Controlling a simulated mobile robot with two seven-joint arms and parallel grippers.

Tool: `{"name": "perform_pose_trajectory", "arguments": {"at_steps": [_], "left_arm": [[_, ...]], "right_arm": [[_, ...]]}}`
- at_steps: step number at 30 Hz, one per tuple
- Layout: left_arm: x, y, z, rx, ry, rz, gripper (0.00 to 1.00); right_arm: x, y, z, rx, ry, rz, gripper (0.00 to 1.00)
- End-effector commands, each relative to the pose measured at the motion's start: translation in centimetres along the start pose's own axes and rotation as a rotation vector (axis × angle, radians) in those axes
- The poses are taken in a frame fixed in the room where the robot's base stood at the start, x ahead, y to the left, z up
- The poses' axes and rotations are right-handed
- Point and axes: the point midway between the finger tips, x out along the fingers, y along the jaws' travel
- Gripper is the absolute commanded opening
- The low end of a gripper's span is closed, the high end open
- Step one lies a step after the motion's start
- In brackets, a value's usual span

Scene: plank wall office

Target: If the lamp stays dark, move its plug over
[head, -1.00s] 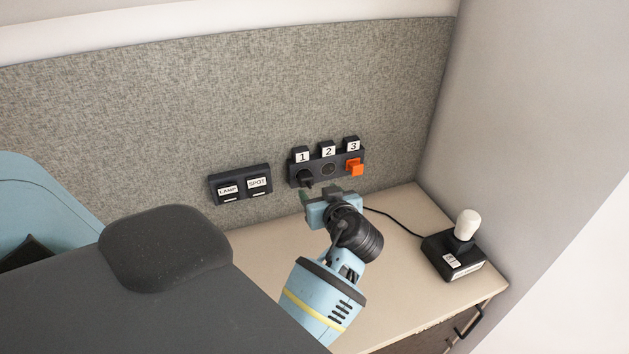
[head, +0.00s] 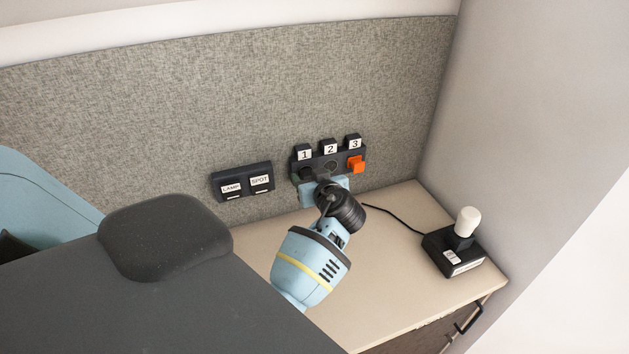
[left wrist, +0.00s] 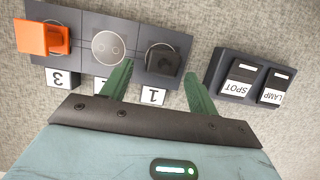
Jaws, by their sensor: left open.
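The lamp (head: 465,228) has a pale bulb on a dark base at the right of the desk; I see no glow. Its black cord (head: 393,213) runs left and goes out of sight behind my arm. A black plug (left wrist: 163,58) sits in socket 1 of the socket strip (head: 345,166). Socket 2 (left wrist: 107,47) is empty. An orange plug (head: 356,164) is in socket 3. My left gripper (head: 316,182) is open at socket 1. In the left wrist view its green fingers (left wrist: 157,76) stand either side of the black plug. My right gripper is not in view.
A switch box (head: 243,181) with LAMP and SPOT switches is on the grey fabric panel (head: 200,110), left of the sockets. The desk top (head: 390,275) is clear between my left arm and the lamp. A side wall (head: 530,120) bounds the right.

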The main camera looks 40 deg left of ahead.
Motion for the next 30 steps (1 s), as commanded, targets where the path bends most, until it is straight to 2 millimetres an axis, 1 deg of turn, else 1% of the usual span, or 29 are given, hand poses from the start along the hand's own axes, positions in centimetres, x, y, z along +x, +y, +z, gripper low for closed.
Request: {"name": "perform_pose_trajectory", "arguments": {"at_steps": [3, 10, 11, 21, 22, 29, 30], "left_arm": [[0.41, -0.02, 0.00, 0.000, 0.000, 0.000, 0.60], [0.46, -0.03, 0.04, 0.000, -0.001, 0.000, 0.60], [0.45, -0.03, 0.04, 0.000, -0.001, 0.000, 0.57], [0.43, -0.03, 0.04, 0.000, -0.001, 0.000, 0.13], [0.42, -0.02, 0.04, 0.000, -0.001, 0.000, 0.33], [0.42, -0.02, 0.05, 0.000, -0.001, 0.000, 0.03], [0.41, -0.02, 0.05, 0.000, -0.001, 0.000, 0.02]], "right_arm": [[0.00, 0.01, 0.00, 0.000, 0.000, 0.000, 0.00], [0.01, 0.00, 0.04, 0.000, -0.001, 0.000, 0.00], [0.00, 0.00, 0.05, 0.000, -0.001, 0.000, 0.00], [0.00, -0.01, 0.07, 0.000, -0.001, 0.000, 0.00], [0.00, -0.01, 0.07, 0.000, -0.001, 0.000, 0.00], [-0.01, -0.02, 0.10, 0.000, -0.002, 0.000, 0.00], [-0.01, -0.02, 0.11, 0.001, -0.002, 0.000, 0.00]]}}
